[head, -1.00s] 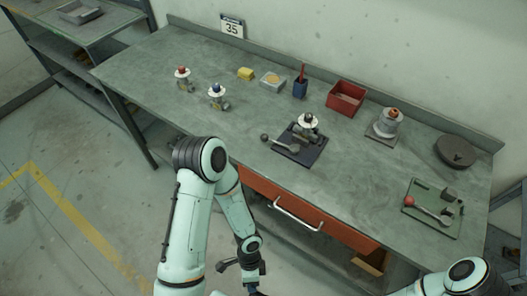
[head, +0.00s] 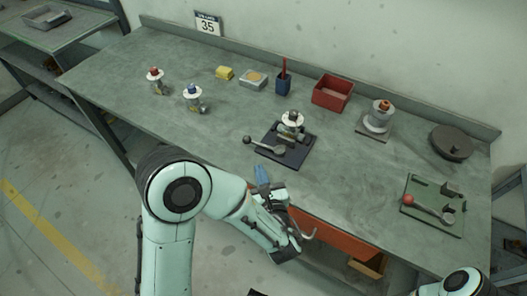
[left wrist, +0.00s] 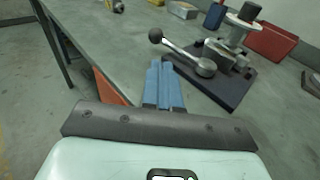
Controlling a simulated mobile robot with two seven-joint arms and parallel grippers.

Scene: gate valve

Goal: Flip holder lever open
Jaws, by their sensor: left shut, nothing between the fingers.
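A dark holder base (head: 297,159) sits near the table's front edge with a valve (head: 291,124) standing upright on it. Its lever (head: 263,146) has a dark ball knob and lies low, the knob pointing left past the base. In the left wrist view the lever (left wrist: 182,54) runs from the knob at left to a round hub at right. My left gripper (head: 262,174) is at the table's front edge, just in front of the lever and not touching it. Its blue fingers (left wrist: 166,84) are shut and empty. My right gripper is out of view.
A green plate (head: 424,225) with a red-knobbed lever lies at right. Two valves (head: 155,81) (head: 193,98) stand at left. A red bin (head: 333,93), blue cup (head: 283,87) and grey fixture (head: 376,123) stand behind. An orange drawer (head: 335,234) is below the edge.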

